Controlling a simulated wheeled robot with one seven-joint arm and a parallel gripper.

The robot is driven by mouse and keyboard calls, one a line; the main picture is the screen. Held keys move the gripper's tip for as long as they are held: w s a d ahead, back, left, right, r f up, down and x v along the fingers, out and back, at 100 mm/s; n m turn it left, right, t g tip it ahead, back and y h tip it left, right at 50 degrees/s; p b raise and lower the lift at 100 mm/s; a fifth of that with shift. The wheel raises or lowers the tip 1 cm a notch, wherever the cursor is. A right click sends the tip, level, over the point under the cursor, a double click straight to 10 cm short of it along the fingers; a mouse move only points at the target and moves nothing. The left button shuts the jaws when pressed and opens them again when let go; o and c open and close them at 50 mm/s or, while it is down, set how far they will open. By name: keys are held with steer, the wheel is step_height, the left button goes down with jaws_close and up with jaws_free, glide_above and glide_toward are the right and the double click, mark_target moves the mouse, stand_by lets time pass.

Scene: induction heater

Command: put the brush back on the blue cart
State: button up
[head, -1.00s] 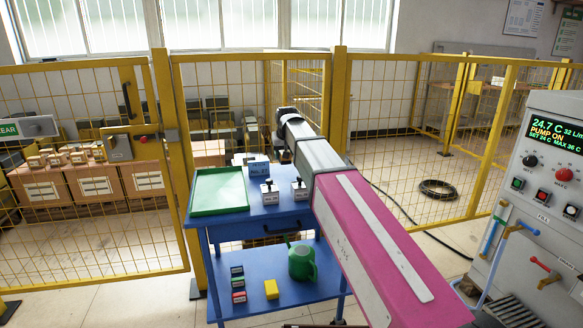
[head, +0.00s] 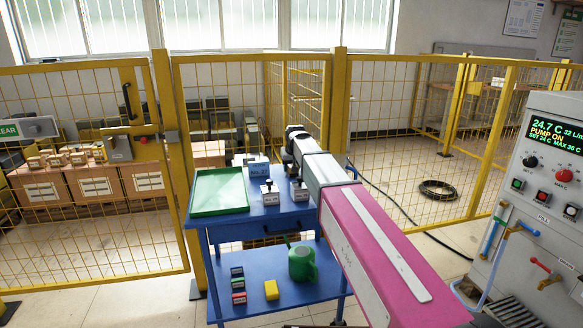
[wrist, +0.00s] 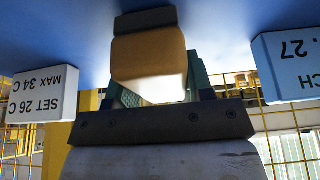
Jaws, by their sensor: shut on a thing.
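The blue cart (head: 262,222) stands in the middle of the head view, with a top and a lower shelf. My gripper (wrist: 163,82) shows in the wrist view, its fingers either side of the brush (wrist: 150,58), a tan block with a dark end. It is shut on the brush. The dark end is against or very close to the blue surface (wrist: 225,25); I cannot tell if they touch.
A green tray (head: 219,191) fills the cart top's left side. Labelled blocks stand near the gripper, one (wrist: 45,95) on the left and one (wrist: 288,62) on the right in the wrist view. A green watering can (head: 302,263) and yellow block (head: 271,290) are below. A yellow fence stands behind.

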steer(key=shift+f, duration=0.15)
steer(key=o, duration=0.9)
steer(key=v, duration=1.2)
steer(key=shift+r, duration=0.2)
